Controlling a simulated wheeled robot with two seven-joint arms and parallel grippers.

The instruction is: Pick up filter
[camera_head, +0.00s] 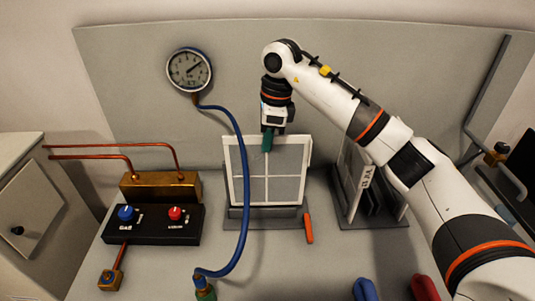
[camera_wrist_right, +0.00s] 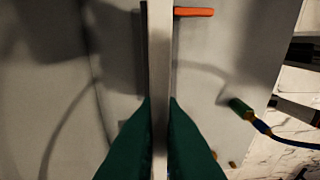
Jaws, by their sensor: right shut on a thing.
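The filter (camera_head: 267,176) is a flat grey panel with a white frame and a white cross. It stands upright at the grey holder (camera_head: 262,217) in the middle of the bench. My right gripper (camera_head: 267,141) comes down from above and is shut on the top edge of the filter. In the right wrist view, the green fingers (camera_wrist_right: 160,135) press on both sides of the thin filter edge (camera_wrist_right: 160,70). I cannot tell if the filter's bottom is clear of the holder. My left gripper is not in view.
An orange lever (camera_head: 308,228) sits at the holder's right. A rack (camera_head: 372,215) with upright panels stands further right. A black knob box (camera_head: 153,225) is at left. Blue and red objects lie in front.

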